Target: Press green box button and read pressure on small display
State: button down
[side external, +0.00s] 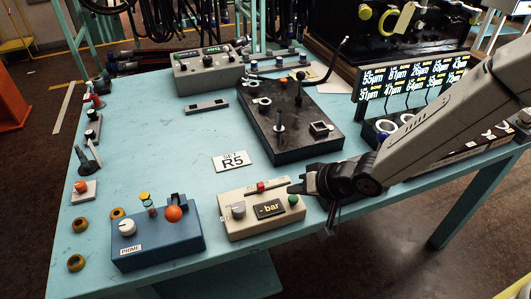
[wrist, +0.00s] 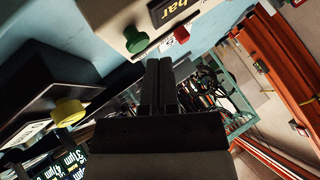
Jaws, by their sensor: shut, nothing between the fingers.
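The beige box (side external: 260,212) stands near the table's front edge. Its green button (side external: 293,200) is on the right end of its top, and it also shows in the wrist view (wrist: 135,39). The small dark display (side external: 269,208) shows a dash and "bar" in yellow; I see no number. In the wrist view, the display (wrist: 172,10) is cut off by the top edge. My gripper (side external: 331,225) is just right of the box, fingers pointing down. In the wrist view, its two fingers (wrist: 160,65) are together and empty, right of and below the button, apart from it.
A blue box (side external: 158,243) with an orange button stands left of the beige box. Behind are a label plate "SET R5" (side external: 232,161), a black plate with fittings (side external: 285,125) and a grey control box (side external: 208,70). The left-centre table is clear.

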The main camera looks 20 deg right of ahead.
aim_at(296, 200)
jog(key=shift+f, duration=0.95)
dwell(1.6)
jog(key=shift+r, duration=0.9)
jog(key=shift+r, duration=0.1)
jog(key=shift+r, duration=2.45)
